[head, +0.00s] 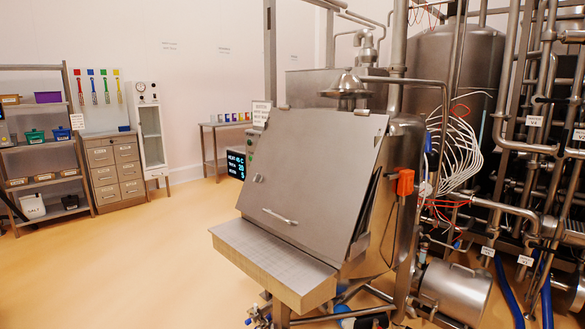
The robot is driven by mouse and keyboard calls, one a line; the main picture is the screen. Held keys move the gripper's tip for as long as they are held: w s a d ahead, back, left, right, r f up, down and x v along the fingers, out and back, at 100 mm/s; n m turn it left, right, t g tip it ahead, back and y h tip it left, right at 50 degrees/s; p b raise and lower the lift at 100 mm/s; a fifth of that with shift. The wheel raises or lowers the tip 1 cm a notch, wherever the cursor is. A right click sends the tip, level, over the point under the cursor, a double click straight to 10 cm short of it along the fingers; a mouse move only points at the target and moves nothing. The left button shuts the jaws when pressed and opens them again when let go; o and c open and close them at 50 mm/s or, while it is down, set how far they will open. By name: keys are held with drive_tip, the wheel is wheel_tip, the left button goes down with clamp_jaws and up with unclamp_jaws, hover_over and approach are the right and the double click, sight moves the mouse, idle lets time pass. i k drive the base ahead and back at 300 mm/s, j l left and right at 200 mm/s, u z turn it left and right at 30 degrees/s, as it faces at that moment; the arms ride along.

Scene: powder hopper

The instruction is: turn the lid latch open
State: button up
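The hopper lid (315,180) is a large slanted steel panel in the middle of the head view, and it looks closed. A small round fitting (259,178) near its left edge looks like the latch; its turn position is too small to tell. A pale bar handle (281,217) sits on the lower part of the lid. My gripper is not in view, and nothing visible touches the lid.
A boxy ledge (272,263) juts out below the lid. A dark display (236,164) stands at its left. Pipes (535,150) and hoses crowd the right. Shelves (38,145) and a drawer cabinet (115,170) line the left wall. The floor at front left is clear.

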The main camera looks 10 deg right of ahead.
sight(258, 178)
drive_tip(key=i+j, duration=1.1)
drive_tip(key=j, duration=0.2)
drive_tip(key=i+j+z, duration=0.1)
drive_tip(key=i+j, duration=0.4)
drive_tip(key=j, duration=0.15)
drive_tip(key=i+j, duration=0.55)
drive_tip(key=j, duration=0.15)
